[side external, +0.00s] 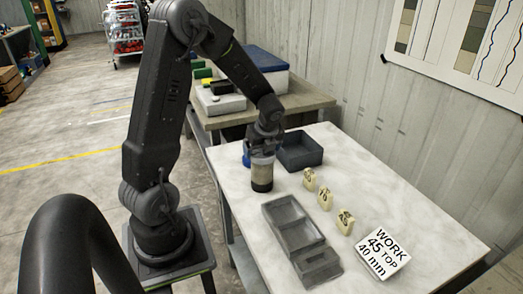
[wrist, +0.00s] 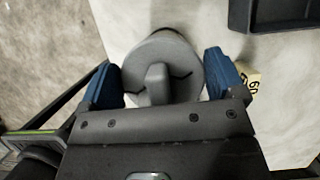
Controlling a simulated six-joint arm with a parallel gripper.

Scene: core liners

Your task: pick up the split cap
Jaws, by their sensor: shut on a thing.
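The split cap (wrist: 160,52) is a round grey disc with a raised central rib and dark split lines on either side. In the wrist view it sits between the two blue fingers of my gripper (wrist: 163,78), which is shut on it. In the side view my gripper (side external: 261,151) points down over an upright cylinder (side external: 262,176) with a pale upper part and a dark lower band. The cap is at the cylinder's top, largely hidden there by the fingers. I cannot tell whether it still touches the cylinder.
A dark open bin (side external: 301,152) stands close behind my gripper. Several pale yellow number blocks (side external: 325,198) stand to the right. A grey divided tray (side external: 277,211) and a slotted grey block (side external: 321,264) lie in front. A white sign (side external: 383,254) is at the right.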

